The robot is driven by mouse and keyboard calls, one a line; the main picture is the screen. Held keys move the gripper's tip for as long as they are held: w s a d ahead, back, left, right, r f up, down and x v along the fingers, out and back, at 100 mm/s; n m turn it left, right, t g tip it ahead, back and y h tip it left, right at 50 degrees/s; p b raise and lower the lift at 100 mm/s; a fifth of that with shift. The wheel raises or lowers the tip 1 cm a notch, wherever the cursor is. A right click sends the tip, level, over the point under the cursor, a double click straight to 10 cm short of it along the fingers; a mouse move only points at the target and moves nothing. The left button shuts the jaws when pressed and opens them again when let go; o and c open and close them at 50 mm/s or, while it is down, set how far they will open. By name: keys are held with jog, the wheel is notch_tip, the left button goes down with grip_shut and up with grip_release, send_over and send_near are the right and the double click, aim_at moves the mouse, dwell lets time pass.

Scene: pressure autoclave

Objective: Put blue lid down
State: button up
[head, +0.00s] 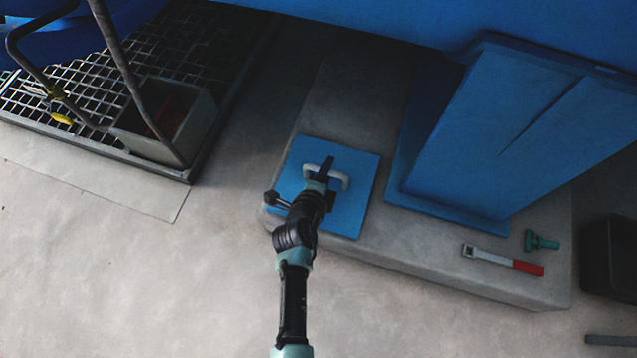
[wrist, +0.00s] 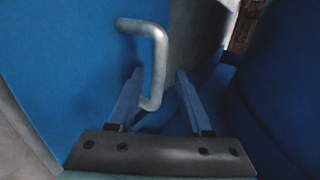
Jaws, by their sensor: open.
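The blue lid (head: 348,213) is a flat square plate with a pale grey handle (head: 340,181). It lies on the concrete plinth in the head view, near the plinth's left end. My gripper (head: 322,168) is over the lid at the handle and hides part of both. In the wrist view the lid (wrist: 60,60) fills the left side. The handle (wrist: 157,65) reaches down between the two open, separated fingers of my gripper (wrist: 159,74). I cannot tell whether either finger touches the handle.
The concrete plinth (head: 400,243) also carries a large blue structure (head: 510,130), a red-handled tool (head: 503,259) and a green fitting (head: 540,241). A grey box (head: 190,130) stands on a metal grating (head: 195,45) at upper left. The floor at lower left is clear.

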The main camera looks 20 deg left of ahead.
jog(key=p+v, duration=0.3)
jog(key=v, duration=0.8)
jog(key=shift+f, duration=0.1)
